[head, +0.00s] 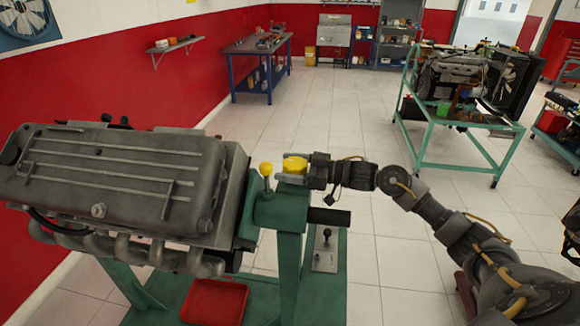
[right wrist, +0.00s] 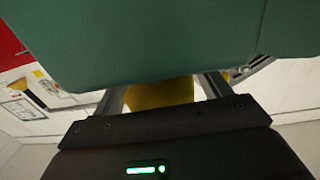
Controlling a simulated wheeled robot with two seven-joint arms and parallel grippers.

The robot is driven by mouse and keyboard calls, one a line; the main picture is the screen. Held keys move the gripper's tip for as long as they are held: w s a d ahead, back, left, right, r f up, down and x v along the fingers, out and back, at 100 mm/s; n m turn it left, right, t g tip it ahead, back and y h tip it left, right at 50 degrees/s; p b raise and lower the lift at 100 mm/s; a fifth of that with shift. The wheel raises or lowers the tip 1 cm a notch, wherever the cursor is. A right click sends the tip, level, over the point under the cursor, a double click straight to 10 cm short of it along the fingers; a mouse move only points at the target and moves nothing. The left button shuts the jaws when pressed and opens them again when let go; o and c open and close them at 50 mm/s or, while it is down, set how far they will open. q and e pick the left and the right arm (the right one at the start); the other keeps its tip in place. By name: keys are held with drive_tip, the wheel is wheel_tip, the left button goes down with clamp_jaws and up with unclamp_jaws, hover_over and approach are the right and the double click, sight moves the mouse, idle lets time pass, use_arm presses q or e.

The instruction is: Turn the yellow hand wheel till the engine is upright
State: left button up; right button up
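The grey engine (head: 110,185) hangs on a green stand (head: 290,255) at the left of the head view. Its ribbed cover faces up and toward me, with curved pipes below. The yellow hand wheel (head: 294,164) is at the top of the stand, right of the engine, partly hidden by my right gripper (head: 309,170). In the right wrist view, the gripper's fingers (right wrist: 163,95) lie on either side of the yellow wheel (right wrist: 160,92). A green part covers the fingertips, so I cannot tell whether they press on it. My left gripper is out of view.
A yellow knob (head: 266,169) stands just left of the wheel. A red tray (head: 215,301) lies on the stand's base. A green-framed engine trainer (head: 455,122) and a blue workbench (head: 252,50) stand farther back. The tiled floor between is clear.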

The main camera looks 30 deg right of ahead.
drive_tip(key=c, duration=0.8)
drive_tip(key=shift+n+g+y, duration=0.3)
drive_tip(key=shift+g, duration=0.1)
